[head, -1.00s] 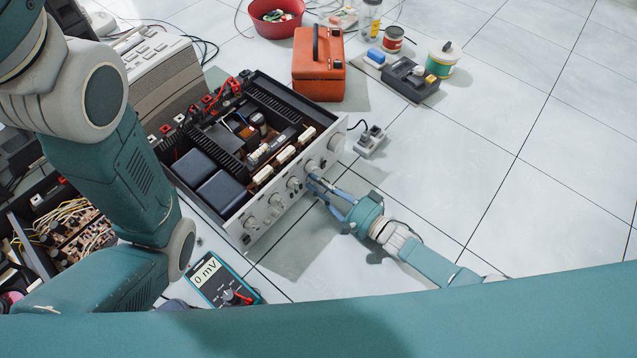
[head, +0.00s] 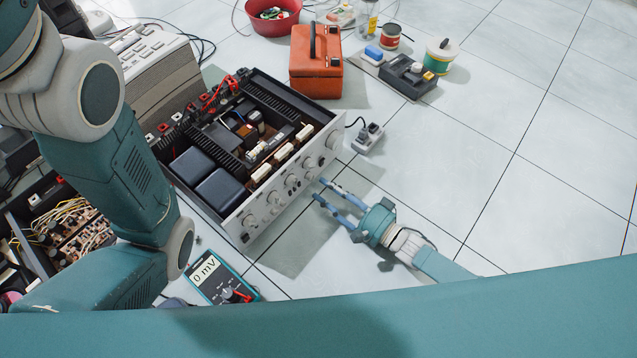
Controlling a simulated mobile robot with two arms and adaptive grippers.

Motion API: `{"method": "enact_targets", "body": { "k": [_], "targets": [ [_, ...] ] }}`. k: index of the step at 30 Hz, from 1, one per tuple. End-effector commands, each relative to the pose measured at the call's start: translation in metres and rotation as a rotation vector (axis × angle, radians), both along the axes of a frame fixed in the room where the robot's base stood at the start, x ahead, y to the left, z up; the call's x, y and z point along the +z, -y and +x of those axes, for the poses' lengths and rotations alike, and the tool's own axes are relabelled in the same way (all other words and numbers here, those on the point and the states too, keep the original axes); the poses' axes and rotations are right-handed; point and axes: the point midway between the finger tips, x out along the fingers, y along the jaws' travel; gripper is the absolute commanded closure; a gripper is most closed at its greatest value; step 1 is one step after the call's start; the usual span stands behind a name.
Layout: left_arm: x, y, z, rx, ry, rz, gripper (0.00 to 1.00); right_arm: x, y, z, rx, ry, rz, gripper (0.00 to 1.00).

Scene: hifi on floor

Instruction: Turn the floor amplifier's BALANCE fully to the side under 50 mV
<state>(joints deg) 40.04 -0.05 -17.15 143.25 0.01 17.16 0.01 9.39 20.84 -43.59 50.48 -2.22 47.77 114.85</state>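The open floor amplifier (head: 250,150) sits on the tiles with its silver front panel (head: 284,193) facing lower right. Several round knobs line the panel, including one knob (head: 310,164) toward its right half; their labels are too small to read, so I cannot tell which is BALANCE. My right gripper (head: 321,190) is open and empty, its fingertips just off the panel and apart from the knobs. The multimeter (head: 222,283) lies in front of the amplifier and reads 0 mV. My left arm crosses the left side; its gripper is not in view.
An orange toolbox (head: 316,65) and a red bowl (head: 272,18) stand behind the amplifier. A power socket block (head: 367,138) lies at its right. Another open chassis (head: 70,235) with wires is at the left. The floor at right is clear.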

Motion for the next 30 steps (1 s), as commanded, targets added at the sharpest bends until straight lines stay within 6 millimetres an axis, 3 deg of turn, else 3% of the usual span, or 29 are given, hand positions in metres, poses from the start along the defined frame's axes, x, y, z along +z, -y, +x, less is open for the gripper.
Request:
{"method": "enact_targets", "body": {
  "k": [6,12,30],
  "targets": [
    [0.000,0.000,0.000,0.000,0.001,0.001,1.00,-0.001,0.033,-0.035,0.002,-0.003,-0.001,0.64],
    [0.000,0.000,0.000,0.000,0.001,0.001,1.00,0.000,0.051,-0.053,0.002,-0.001,-0.001,0.64],
    [0.000,0.001,-0.001,0.000,0.002,0.001,1.00,0.001,0.060,-0.057,-0.021,0.017,-0.008,0.64]
  ]
}}
